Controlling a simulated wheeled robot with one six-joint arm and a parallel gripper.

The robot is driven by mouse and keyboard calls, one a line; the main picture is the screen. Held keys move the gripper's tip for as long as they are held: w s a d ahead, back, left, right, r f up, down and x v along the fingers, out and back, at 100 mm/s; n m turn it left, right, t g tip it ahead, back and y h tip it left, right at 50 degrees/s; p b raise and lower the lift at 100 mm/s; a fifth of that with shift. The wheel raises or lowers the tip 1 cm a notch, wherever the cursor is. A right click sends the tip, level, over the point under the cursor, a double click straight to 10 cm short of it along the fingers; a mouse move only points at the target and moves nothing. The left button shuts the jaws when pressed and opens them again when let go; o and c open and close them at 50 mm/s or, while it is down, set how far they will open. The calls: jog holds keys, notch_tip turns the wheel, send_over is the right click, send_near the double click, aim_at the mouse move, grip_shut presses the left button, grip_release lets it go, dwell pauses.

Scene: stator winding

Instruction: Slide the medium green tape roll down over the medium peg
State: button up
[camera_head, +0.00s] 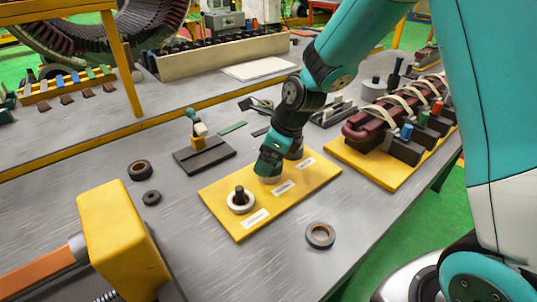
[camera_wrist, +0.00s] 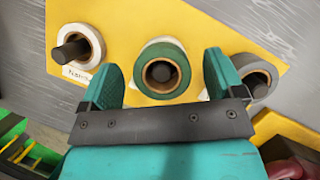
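The medium green tape roll (camera_wrist: 147,55) is around the middle dark peg (camera_wrist: 160,72) on the yellow board (camera_wrist: 112,22) in the wrist view. The peg's end shows inside the roll's brown core; how low the roll sits I cannot tell. My gripper (camera_wrist: 164,72) has its teal fingers apart on either side of the roll, with visible gaps. In the head view my gripper (camera_head: 269,172) is low over the middle of the board (camera_head: 222,197) and mostly hides the roll and peg.
A white roll (camera_head: 240,209) is around the peg at the board's near end. A grey roll (camera_wrist: 263,67) surrounds the other outer peg. Loose dark rolls (camera_head: 139,169) (camera_head: 151,198) (camera_head: 320,235) lie on the grey table. A yellow-based coil fixture (camera_head: 385,172) stands to the right.

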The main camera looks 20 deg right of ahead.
jog(key=p+v, duration=0.1)
jog(key=v, duration=1.6)
jog(key=shift+r, duration=0.15)
jog(key=shift+d, duration=0.15)
jog(key=s+a+n+g, duration=0.1)
jog(key=s+a+n, duration=0.4)
jog(key=s+n, duration=0.5)
jog(key=s+a+n+g, duration=0.1)
jog(key=s+a+n, duration=0.4)
jog(key=n, duration=1.7)
jog(key=s, duration=0.5)
jog(key=shift+s+f+n+g+y, duration=0.25)
jog(key=shift+s+n+g+y, duration=0.1)
jog(key=shift+n+g+y, duration=0.05)
